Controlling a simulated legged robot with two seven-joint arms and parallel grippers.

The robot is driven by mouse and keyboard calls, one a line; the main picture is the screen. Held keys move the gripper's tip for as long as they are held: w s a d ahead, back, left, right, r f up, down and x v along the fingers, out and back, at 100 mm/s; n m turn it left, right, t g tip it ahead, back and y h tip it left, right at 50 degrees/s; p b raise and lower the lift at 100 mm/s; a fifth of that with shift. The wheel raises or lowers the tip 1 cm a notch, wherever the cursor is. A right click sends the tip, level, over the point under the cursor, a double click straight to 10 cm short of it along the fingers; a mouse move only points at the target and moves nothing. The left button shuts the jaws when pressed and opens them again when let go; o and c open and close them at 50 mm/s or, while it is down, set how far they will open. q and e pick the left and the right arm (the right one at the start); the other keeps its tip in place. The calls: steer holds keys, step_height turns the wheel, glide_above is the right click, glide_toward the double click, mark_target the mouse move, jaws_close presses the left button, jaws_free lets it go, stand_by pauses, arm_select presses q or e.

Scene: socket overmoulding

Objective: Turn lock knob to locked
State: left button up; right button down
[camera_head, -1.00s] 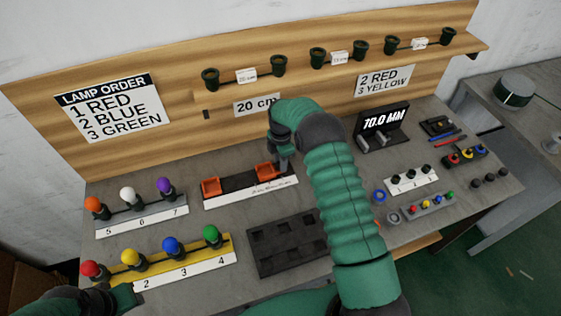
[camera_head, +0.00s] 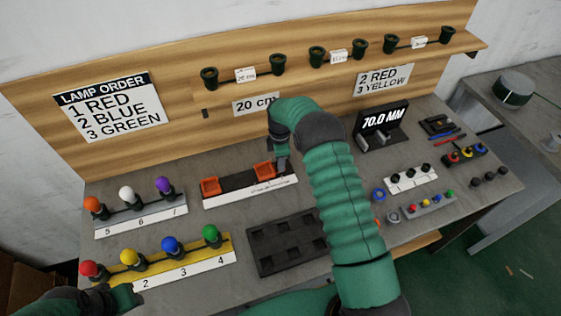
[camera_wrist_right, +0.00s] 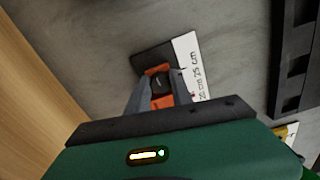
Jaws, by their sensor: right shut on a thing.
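The lock knob (camera_wrist_right: 158,84) is a small dark piece on an orange block in the right wrist view. The block sits at one end of a black-and-white fixture marked in cm. My right gripper (camera_wrist_right: 160,80) is shut on the knob, with a finger on either side. In the head view the fixture (camera_head: 248,195) lies on the bench with two orange blocks, and my right gripper (camera_head: 280,164) is down at its right one. The knob is hidden there by my fingers. My left gripper (camera_head: 125,295) is at the lower left; its jaws are unclear.
Lamp holders with coloured lamps (camera_head: 170,258) stand at the left. A black tray (camera_head: 285,245) lies in front of the fixture. A display (camera_head: 384,122) reads 70.0 MM behind my right arm. Small coloured parts lie at the right, and a shelf (camera_head: 340,68) runs along the back board.

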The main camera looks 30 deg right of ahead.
steer(key=shift+w+a+r+m, duration=0.1)
steer(key=shift+w+r+m, duration=0.1)
steer(key=shift+m, duration=0.8)
steer(key=shift+w+a+r+m, duration=0.1)
steer(key=shift+w+m, duration=0.05)
steer(key=shift+m, duration=0.85)
steer(key=c, duration=1.5)
jaws_free()
steer(key=shift+d, duration=0.1)
steer(key=o, duration=0.4)
steer(key=shift+f, duration=0.1)
steer(key=shift+s+f, duration=0.1)
steer(key=shift+s, duration=0.15)
